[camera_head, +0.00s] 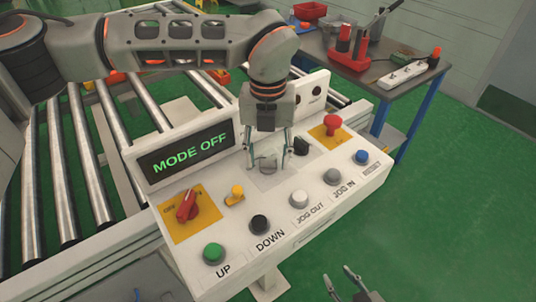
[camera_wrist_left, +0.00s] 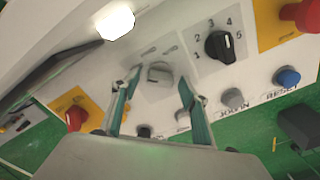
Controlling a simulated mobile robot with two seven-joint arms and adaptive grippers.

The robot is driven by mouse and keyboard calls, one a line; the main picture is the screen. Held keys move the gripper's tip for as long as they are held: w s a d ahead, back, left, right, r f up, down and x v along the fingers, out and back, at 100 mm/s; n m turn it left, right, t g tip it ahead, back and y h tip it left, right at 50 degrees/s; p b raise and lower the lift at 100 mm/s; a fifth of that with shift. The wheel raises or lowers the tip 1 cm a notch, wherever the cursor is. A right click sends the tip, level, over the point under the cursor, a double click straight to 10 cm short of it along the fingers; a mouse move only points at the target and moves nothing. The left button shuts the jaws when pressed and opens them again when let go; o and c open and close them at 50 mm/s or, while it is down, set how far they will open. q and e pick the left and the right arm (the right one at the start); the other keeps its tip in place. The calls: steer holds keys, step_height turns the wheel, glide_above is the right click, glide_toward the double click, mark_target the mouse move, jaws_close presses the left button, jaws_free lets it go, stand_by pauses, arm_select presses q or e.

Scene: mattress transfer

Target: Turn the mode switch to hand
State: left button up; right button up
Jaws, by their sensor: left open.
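The mode switch is a grey knob (camera_head: 267,166) on a pale plate of the white control panel; it also shows in the left wrist view (camera_wrist_left: 158,73). The panel's display (camera_head: 190,153) reads MODE OFF in green. My left gripper (camera_head: 266,160) points down over the knob and is open, one finger on each side. In the left wrist view its fingertips (camera_wrist_left: 159,78) stand apart with gaps to the knob. Contact is not visible. The markings around the knob are too small to read. My right gripper (camera_head: 337,273) is open and empty at the bottom edge, away from the panel.
A black numbered knob (camera_head: 301,146) and a red mushroom button (camera_head: 332,124) sit right of the switch. A red rotary switch (camera_head: 187,204) and yellow switch (camera_head: 236,193) sit left. Several push buttons line the front. A roller conveyor (camera_head: 65,175) lies behind; a side table (camera_head: 385,90) holds tools.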

arm_select(q)
steer(key=c, duration=1.1)
steer(key=m, duration=0.4)
steer(key=shift+r+m, duration=0.1)
steer(key=shift+m, duration=0.2)
steer(key=shift+w+a+m+p, duration=0.1)
steer(key=shift+m+p, duration=0.45)
steer(key=shift+m, duration=2.05)
